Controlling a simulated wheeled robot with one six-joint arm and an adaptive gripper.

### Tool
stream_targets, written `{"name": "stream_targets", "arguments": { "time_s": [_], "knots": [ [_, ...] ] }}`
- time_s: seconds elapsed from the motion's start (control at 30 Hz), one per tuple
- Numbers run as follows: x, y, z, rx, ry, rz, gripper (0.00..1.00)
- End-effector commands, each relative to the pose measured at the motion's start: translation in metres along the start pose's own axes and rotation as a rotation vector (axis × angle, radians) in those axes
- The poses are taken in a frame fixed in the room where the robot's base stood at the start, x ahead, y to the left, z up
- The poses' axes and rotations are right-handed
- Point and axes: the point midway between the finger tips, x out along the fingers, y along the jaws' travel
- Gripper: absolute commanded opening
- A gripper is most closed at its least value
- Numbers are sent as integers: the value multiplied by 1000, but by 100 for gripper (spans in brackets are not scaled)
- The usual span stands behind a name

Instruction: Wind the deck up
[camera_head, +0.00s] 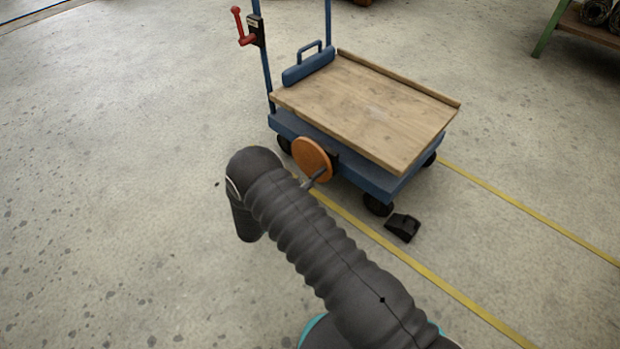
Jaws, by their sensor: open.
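A blue trolley carries a flat wooden deck (365,108) with a raised strip along its far edge. The deck sits low, just above the blue frame (372,180). An orange round wheel (312,160) is mounted on the frame's near side, with a dark grey rod (316,180) at its lower edge, partly behind my arm. A red lever (240,27) is on a black box on the blue upright. My dark ribbed arm reaches up from the bottom and bends down left of the wheel. My gripper does not show.
A blue handled block (308,66) stands at the deck's left end. A black wedge (403,228) lies on the floor by the near wheel. Yellow floor lines run beneath the trolley. A green-legged shelf (590,25) is at top right. Floor on the left is clear.

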Motion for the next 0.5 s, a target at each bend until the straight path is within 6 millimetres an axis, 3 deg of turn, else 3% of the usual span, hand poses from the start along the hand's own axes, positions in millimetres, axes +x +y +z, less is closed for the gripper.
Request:
{"name": "stream_targets", "arguments": {
  "time_s": [0.2, 0.5],
  "knots": [
    [-42, 0, 0, -1, -2, 0, 48],
    [-67, -1, 0, -1, 0, -3, 48]
  ]
}}
